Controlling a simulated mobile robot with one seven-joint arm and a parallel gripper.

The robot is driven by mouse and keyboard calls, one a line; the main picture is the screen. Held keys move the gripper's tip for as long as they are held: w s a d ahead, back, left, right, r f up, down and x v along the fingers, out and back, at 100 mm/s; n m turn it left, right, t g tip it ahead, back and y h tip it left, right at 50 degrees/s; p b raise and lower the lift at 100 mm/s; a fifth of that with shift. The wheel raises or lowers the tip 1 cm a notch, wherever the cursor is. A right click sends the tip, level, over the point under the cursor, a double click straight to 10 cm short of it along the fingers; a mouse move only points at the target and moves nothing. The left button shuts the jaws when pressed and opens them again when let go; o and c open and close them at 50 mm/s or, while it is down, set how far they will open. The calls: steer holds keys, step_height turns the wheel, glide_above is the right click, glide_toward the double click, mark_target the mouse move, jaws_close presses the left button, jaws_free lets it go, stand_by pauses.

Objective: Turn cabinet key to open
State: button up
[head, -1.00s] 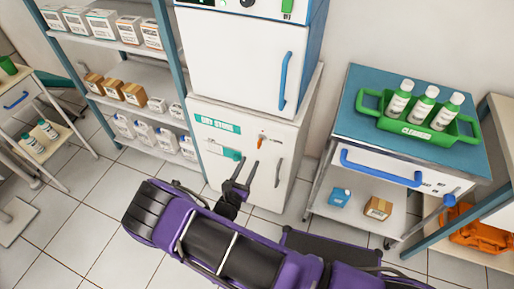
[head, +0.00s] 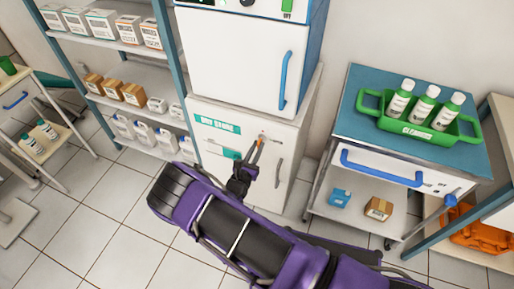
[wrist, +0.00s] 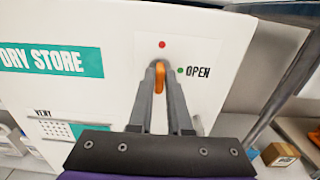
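The cabinet is the white lower unit marked DRY STORE (head: 225,170), with its door facing me. Its orange key (wrist: 159,80) stands about upright in the lock, below a red dot (wrist: 162,44). A green dot (wrist: 180,70) beside the word OPEN is to the key's right. My gripper (wrist: 160,72) has a finger on each side of the key, close against it, and appears shut on it. In the head view my gripper (head: 257,148) is at the upper part of the door. The fingers partly hide the key. The door looks closed.
A grey handle (head: 279,172) is right of the lock. A white unit with a blue handle (head: 283,80) stands on top. A blue-topped cart (head: 350,125) with a green bottle tray (head: 390,124) is to the right. A shelf (head: 150,77) stands left.

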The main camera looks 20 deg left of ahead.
jaws_close()
steer(key=shift+m, duration=0.4)
steer(key=m, duration=0.3)
steer(key=shift+d+m, duration=0.1)
steer(key=shift+m, duration=0.3)
steer(key=m, duration=1.3)
steer(key=shift+f+p, duration=0.2)
steer(key=shift+p, duration=0.1)
steer(key=shift+m, duration=0.3)
steer(key=o, duration=0.5)
jaws_free()
